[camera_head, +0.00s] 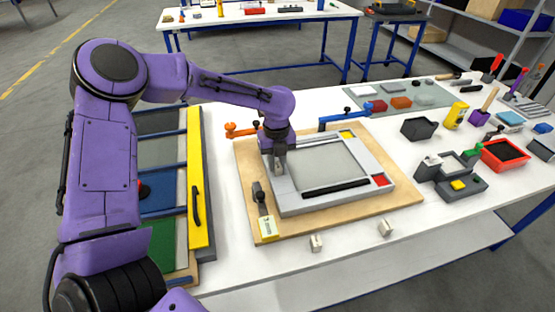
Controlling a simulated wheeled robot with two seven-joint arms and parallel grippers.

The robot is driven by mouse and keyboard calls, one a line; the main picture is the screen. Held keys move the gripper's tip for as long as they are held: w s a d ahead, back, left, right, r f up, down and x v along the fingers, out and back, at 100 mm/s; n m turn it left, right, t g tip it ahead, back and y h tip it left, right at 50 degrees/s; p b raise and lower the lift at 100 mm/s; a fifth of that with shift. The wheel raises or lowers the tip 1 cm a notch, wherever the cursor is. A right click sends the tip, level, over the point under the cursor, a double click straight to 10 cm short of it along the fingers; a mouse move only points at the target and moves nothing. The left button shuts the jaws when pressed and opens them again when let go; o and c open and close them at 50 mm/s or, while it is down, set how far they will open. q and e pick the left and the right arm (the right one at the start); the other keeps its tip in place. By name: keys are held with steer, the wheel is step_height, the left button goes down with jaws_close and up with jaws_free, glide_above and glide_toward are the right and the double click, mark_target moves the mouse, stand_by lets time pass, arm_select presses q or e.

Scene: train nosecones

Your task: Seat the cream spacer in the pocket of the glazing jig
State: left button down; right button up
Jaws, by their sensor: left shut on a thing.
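The glazing jig is a light grey rectangular frame (283,200) on a wooden board (245,170), with a pale panel inside. It has a yellow patch (347,134) at the far right corner, a red patch (380,181) at the near right corner and a black bar (335,190) along the near side. My left gripper (279,168) points down over the frame's left side. It is shut on a small pale thing, apparently the cream spacer, mostly hidden by the fingers. I cannot tell whether it touches the frame. My right gripper is not in view.
Two small pale blocks (316,242) (386,228) sit near the front edge. A black-handled tool with a cream label (268,228) lies on the board's left. Orange (240,131) and blue (340,119) clamps stand behind. A yellow-edged rack (198,190) is left; bins and tools crowd the right.

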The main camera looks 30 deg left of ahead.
arm_select(q)
steer(key=shift+w+f, duration=0.15)
steer(key=shift+f, duration=0.25)
